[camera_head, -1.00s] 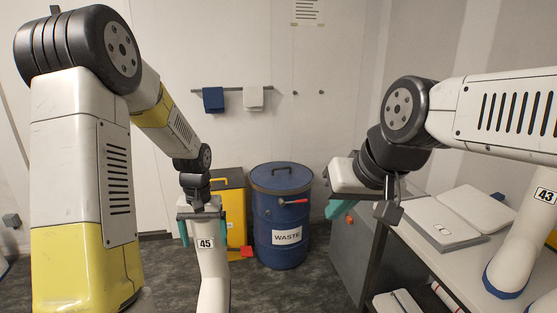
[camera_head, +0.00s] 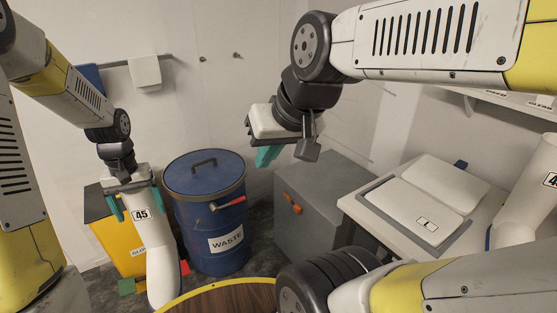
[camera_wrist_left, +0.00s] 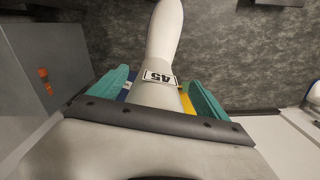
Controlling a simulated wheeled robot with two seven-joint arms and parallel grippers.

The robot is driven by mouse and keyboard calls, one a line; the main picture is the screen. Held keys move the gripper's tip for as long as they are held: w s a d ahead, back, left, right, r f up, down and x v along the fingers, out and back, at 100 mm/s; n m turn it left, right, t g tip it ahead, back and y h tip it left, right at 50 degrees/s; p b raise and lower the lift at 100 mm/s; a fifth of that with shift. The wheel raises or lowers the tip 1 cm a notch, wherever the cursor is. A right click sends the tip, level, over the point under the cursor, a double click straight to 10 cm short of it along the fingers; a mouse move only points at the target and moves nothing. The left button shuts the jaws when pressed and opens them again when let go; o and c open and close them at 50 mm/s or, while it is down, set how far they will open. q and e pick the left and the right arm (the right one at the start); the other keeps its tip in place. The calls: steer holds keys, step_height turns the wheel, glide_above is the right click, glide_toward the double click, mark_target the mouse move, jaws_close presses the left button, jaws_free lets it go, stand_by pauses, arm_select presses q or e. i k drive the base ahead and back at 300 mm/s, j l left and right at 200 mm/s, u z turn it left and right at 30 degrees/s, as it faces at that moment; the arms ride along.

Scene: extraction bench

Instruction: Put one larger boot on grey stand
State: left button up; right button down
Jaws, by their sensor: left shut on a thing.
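A white boot marked 45 (camera_head: 158,240) hangs from my left gripper (camera_head: 129,200), toe end down. In the left wrist view the boot (camera_wrist_left: 166,35) stands between the teal fingers of the gripper (camera_wrist_left: 165,92), which is shut on its shaft. My right gripper (camera_head: 266,155) is raised over the grey cabinet; one teal finger shows, the other is hidden, and nothing is seen held. Another white boot (camera_head: 532,185) stands at the right edge, its number cut off. I cannot identify the grey stand for sure.
A blue waste drum (camera_head: 205,195) stands right of the held boot, with a yellow bin (camera_head: 118,245) behind it. A grey cabinet (camera_head: 322,195) adjoins a bench with a white item on a grey tray (camera_head: 369,200). A round wooden top with yellow rim (camera_head: 225,300) is at the bottom.

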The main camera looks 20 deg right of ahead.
mark_target(341, 191)
steer(key=i+z, duration=0.65)
steer(key=z, duration=0.15)
steer(key=i+j+z, duration=0.2)
steer(key=z, duration=0.2)
steer(key=i+j+z, duration=0.2)
steer(key=i+z, duration=0.25)
steer(key=i+j+z, duration=0.5)
steer(key=k+l, duration=0.05)
steer(key=l, duration=0.05)
